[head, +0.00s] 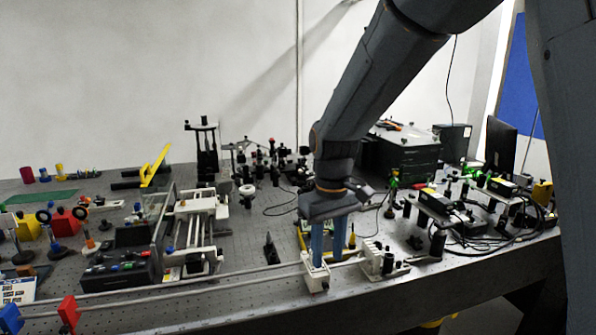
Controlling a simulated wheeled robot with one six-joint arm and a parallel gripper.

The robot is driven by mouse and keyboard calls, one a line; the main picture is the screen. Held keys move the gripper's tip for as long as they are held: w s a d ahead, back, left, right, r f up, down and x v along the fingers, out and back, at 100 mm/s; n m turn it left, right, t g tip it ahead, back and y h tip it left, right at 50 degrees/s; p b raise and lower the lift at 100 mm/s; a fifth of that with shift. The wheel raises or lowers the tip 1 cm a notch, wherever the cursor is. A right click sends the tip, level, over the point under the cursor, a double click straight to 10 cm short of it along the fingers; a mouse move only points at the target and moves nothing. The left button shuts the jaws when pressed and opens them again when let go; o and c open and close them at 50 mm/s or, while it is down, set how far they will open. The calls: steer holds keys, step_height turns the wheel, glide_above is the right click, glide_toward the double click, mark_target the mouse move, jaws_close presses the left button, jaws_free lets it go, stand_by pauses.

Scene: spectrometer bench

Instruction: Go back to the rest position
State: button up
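My gripper (327,261) hangs from my arm over the front rail, pointing down. Its two blue fingers stand apart with a gap between them, so it looks open. The left fingertip is at or just above a white mount (316,279) on the rail; I cannot tell whether they touch. I see nothing clearly held between the fingers.
A long rail (200,287) runs along the front of the perforated bench (255,315). A white mount with posts (383,262) stands close right of my gripper. A black control box (120,270), a white-framed stage (198,225) and dark instruments (405,150) crowd the bench.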

steer(key=s+d+f+m, duration=0.3)
steer(key=s+d, duration=0.3)
steer(key=s, duration=0.1)
steer(key=s+d+f+m+t, duration=0.1)
steer(key=s+d+f+m, duration=0.1)
steer(key=s+d, duration=0.4)
steer(key=shift+s+d+f+m, duration=0.4)
steer(key=shift+s+f, duration=0.1)
steer(key=shift+f, duration=0.15)
